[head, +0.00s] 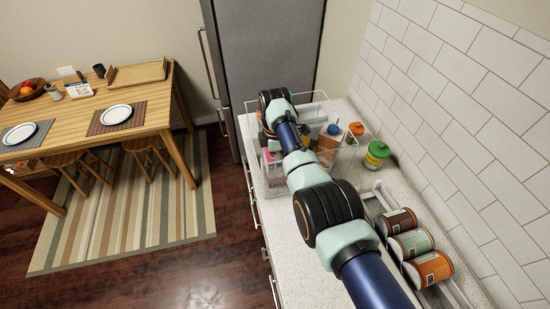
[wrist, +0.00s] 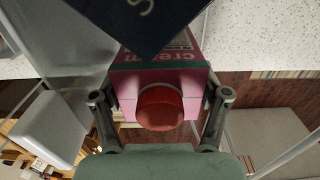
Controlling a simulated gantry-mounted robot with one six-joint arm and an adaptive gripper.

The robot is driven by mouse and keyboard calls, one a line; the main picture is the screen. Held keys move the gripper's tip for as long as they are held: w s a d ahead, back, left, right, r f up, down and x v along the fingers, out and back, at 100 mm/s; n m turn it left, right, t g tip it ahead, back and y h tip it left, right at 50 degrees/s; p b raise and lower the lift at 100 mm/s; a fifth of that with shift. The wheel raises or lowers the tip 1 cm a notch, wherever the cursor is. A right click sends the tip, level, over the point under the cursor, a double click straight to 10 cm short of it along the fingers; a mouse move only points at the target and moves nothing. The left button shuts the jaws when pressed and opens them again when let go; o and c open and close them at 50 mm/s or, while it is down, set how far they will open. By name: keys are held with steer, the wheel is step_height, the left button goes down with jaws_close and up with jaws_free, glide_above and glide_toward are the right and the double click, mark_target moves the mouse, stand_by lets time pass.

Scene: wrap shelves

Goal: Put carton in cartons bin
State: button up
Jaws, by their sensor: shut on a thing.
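A pink carton (wrist: 196,82) with a red cap and a green band with "cream" lettering sits between the two fingers of my gripper (wrist: 163,108) in the wrist view. The fingers are shut on its sides near the cap. A dark blue item covers part of the carton there. In the head view a bit of pink (head: 270,166) shows at the clear bins, beside my arm. A clear-walled bin (head: 252,166) stands on the counter under my arm's end. My arm hides the fingers and much of the bin in the head view. I cannot tell which bin is for cartons.
An orange-brown carton (head: 326,150) with a blue cap stands in the clear bins. A green jar (head: 376,155) and an orange-lidded jar (head: 356,129) stand at right. Several cans (head: 411,244) lie in a rack by the wall. A grey fridge (head: 263,50) stands behind the counter.

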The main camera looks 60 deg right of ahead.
steer(key=o, duration=1.4)
steer(key=shift+f, duration=0.1)
step_height(320, 180, up, 12)
steer(key=shift+r+p, duration=0.15)
steer(key=shift+p, duration=0.85)
